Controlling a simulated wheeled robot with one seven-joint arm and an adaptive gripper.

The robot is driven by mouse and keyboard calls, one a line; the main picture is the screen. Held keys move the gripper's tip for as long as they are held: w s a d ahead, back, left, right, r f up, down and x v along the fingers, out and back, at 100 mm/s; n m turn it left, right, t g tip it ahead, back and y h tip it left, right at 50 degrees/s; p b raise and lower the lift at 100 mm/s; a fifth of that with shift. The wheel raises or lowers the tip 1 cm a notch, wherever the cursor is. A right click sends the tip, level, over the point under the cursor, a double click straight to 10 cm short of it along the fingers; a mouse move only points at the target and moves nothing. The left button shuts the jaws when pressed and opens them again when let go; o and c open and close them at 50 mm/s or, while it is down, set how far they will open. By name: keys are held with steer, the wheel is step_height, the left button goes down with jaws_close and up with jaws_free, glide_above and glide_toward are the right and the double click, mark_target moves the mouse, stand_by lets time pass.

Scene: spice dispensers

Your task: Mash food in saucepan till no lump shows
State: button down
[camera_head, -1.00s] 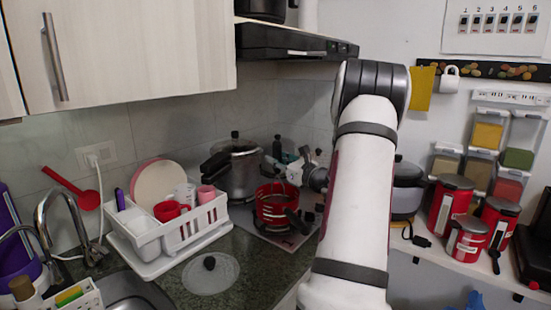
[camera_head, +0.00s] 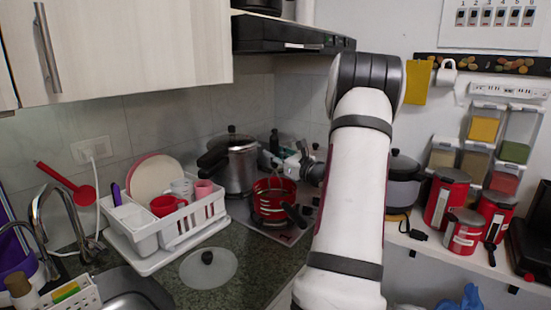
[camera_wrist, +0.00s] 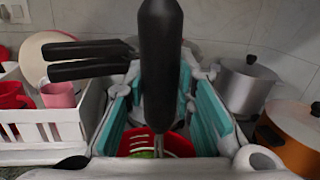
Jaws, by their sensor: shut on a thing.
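The red saucepan (camera_head: 262,208) stands on the hob at the back of the counter, its dark handle toward me. In the wrist view the saucepan (camera_wrist: 178,146) is under my gripper, with a little green food (camera_wrist: 143,154) showing inside. My gripper (camera_wrist: 160,108), with teal finger pads, is shut on an upright tool, apparently the masher, with a thick black handle (camera_wrist: 160,55) and a thin metal shaft. In the head view my arm partly hides the gripper.
A white dish rack (camera_head: 150,262) with cups and plates stands left of the saucepan. A glass lid (camera_head: 208,272) lies on the counter in front. A pressure cooker (camera_head: 235,165) stands behind. An orange pot (camera_wrist: 292,138) is close on the right in the wrist view.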

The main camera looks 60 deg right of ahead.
step_height(320, 180, up, 2)
steer(key=shift+r+p, duration=0.15)
steer(key=shift+p, duration=0.2)
steer(key=shift+a, duration=0.25)
steer(key=shift+w+a+b, duration=0.2)
steer(key=shift+a+b, duration=0.3)
steer(key=shift+a, duration=0.9)
steer(key=shift+f, duration=0.25)
